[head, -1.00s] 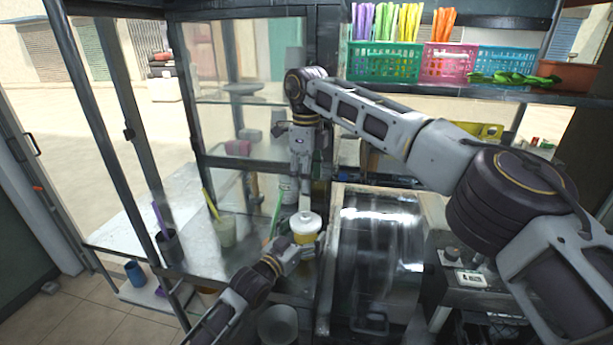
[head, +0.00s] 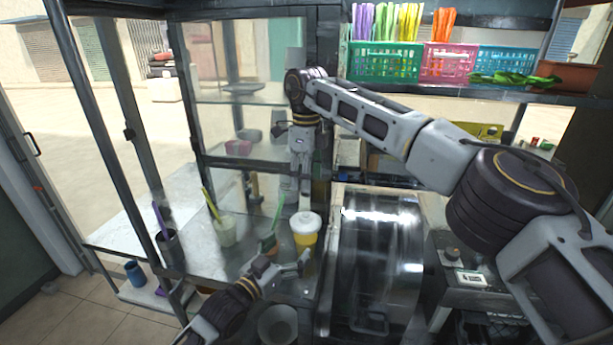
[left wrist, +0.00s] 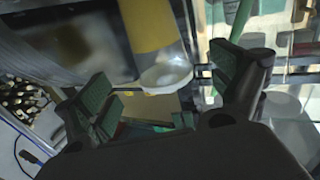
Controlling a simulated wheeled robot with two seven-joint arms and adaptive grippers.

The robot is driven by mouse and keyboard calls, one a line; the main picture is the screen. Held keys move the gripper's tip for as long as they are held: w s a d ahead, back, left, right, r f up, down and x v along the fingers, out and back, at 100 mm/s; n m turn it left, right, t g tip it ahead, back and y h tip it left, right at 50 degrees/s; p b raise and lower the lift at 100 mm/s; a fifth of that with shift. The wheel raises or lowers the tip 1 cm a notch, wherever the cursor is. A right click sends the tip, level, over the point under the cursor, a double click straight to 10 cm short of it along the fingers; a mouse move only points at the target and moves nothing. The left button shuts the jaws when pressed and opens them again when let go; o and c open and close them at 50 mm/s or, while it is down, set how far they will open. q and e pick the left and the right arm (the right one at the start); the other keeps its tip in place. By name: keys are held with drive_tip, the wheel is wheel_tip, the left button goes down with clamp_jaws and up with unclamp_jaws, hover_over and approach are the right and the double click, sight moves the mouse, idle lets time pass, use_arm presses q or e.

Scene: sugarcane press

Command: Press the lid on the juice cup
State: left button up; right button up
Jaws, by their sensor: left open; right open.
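The juice cup (head: 304,241), filled with yellow juice, stands upright on the counter in the head view. A white lid (head: 306,222) sits on its top; I cannot tell how tightly. My right gripper (head: 304,203) points down just above the lid; contact is unclear and its fingertips are small. My left gripper (head: 287,272) is open, low and to the left of the cup, apart from it. In the left wrist view, the yellow cup (left wrist: 155,25) with a pale round end shows beyond the open fingers of my left gripper (left wrist: 170,95), with nothing between them.
A metal press drum (head: 380,255) stands close right of the cup. A pale cup with a yellow stick (head: 227,232) is on the counter to the left. A bowl (head: 277,324) sits in front. Glass panels and dark posts enclose the left side.

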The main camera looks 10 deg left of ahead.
use_arm(q)
drive_tip(key=shift+v, duration=1.8)
